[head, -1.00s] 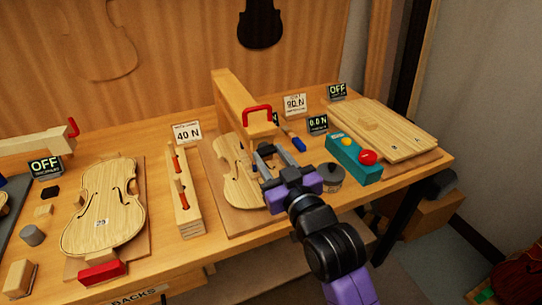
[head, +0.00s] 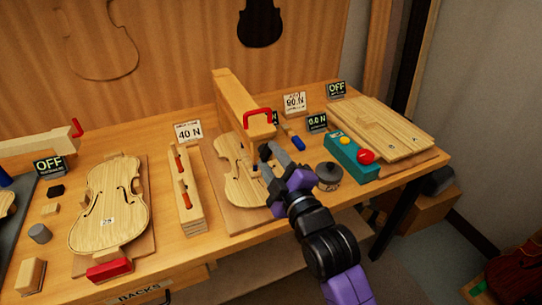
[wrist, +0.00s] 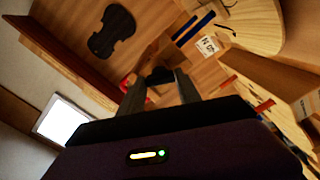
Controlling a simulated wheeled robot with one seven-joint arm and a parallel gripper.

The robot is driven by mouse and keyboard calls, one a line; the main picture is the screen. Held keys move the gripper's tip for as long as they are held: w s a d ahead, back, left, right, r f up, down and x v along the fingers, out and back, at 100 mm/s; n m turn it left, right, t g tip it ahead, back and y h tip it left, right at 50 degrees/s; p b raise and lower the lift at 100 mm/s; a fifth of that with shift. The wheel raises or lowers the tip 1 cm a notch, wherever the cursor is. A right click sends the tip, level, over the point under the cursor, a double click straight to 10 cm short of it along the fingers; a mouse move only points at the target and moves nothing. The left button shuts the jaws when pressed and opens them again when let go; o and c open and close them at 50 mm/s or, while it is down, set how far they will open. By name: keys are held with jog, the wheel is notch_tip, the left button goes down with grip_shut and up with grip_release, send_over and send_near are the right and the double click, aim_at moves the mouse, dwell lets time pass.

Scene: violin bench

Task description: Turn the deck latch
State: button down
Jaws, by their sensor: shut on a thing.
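My gripper (head: 264,162) is over the right edge of the pale violin plate (head: 235,165), just in front of a wooden beam (head: 238,105) with a red handle (head: 258,114). In the wrist view, the fingers (wrist: 158,85) are closed around a small dark piece (wrist: 159,74). The fingers hide most of it, so I cannot tell its shape or whether it is the deck latch. No other part clearly readable as the latch shows.
To the right are a round grey tin (head: 328,175), a teal box (head: 352,157) with red and yellow buttons, and a small blue item (head: 298,142). A wooden rack (head: 186,190) stands left. A violin plate (head: 108,208) lies further left.

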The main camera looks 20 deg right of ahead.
jog(key=n+p, duration=0.1)
jog(key=n, duration=0.4)
jog(key=shift+n+p, duration=0.3)
jog(key=shift+n, duration=0.1)
dwell(0.4)
jog(key=c, duration=0.8)
grip_release()
jog(key=shift+c, duration=0.2)
jog(key=s+b, duration=0.1)
jog(key=s, duration=0.7)
